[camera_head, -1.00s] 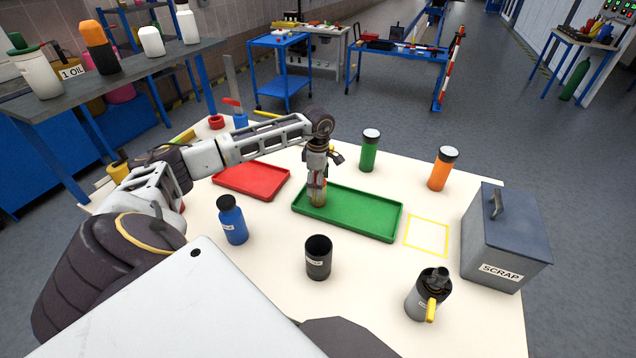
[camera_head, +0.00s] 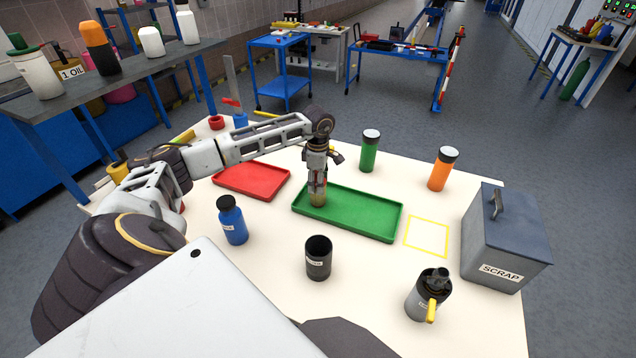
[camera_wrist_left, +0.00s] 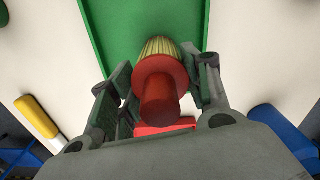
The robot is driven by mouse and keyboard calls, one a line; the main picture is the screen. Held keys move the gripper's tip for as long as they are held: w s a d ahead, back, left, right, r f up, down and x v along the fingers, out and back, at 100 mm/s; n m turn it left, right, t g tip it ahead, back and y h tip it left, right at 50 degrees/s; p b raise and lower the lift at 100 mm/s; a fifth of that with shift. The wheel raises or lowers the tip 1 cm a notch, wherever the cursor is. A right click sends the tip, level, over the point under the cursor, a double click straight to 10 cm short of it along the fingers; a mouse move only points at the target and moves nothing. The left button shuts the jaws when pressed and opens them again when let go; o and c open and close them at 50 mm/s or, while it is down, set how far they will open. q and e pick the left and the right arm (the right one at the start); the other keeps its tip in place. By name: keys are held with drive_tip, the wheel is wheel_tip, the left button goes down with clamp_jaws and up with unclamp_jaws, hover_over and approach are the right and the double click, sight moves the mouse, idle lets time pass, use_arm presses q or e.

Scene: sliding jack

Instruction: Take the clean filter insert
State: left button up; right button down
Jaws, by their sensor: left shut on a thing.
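The clean filter insert (camera_head: 317,197) stands at the left end of the green tray (camera_head: 358,215). It has a pale yellow pleated body, and the left wrist view shows its red cap and knob (camera_wrist_left: 160,88) from above. My left gripper (camera_head: 317,180) comes down over it from above and is shut on it. In the left wrist view the fingers (camera_wrist_left: 160,95) sit on both sides of the insert. Its lower end appears to be in the tray; I cannot tell whether it touches the floor. My right gripper is not in view.
A red tray (camera_head: 252,181), blue bottle (camera_head: 232,222) and dark open cup (camera_head: 318,260) stand nearby. Green (camera_head: 370,152) and orange (camera_head: 442,170) canisters stand behind. A grey pot with a yellow handle (camera_head: 427,296) and the SCRAP bin (camera_head: 507,240) are right. The yellow-outlined square (camera_head: 427,236) is empty.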

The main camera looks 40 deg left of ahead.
use_arm(q)
wheel_tip(320, 180, up, 9)
drive_tip(key=shift+r, duration=0.35)
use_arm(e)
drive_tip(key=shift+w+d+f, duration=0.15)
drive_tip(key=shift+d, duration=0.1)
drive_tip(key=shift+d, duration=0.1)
use_arm(q)
drive_tip(key=shift+r, duration=0.1)
idle(0.4)
